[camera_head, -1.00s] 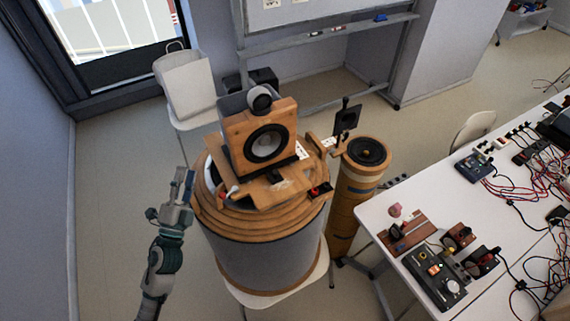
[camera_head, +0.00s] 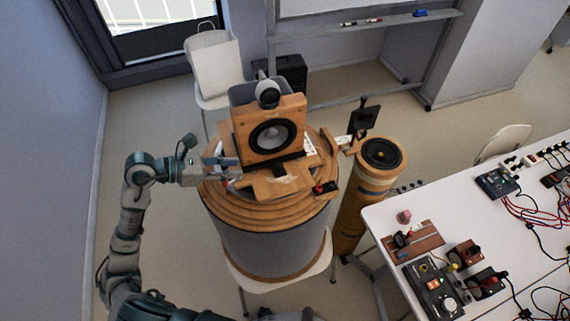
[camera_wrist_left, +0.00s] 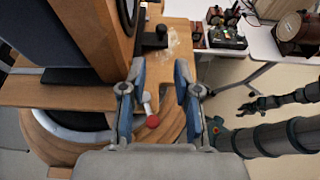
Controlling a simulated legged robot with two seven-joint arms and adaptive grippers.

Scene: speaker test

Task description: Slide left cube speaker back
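The cube speaker (camera_head: 273,136) is a wooden box with a round dark cone. It stands upright on a wooden plate atop a large round grey drum with wooden rings (camera_head: 262,208). Its wooden edge also shows at the upper left of the left wrist view (camera_wrist_left: 98,28). My left gripper (camera_head: 232,163) is beside the speaker's lower left side in the head view. In the left wrist view its two fingers (camera_wrist_left: 157,92) are apart, with a white lever with a red knob (camera_wrist_left: 152,120) visible between them.
A slim wooden cylinder with a speaker on top (camera_head: 382,153) stands right of the drum. A white table (camera_head: 385,213) with boxes and wires is farther right. Floor left of the drum is free.

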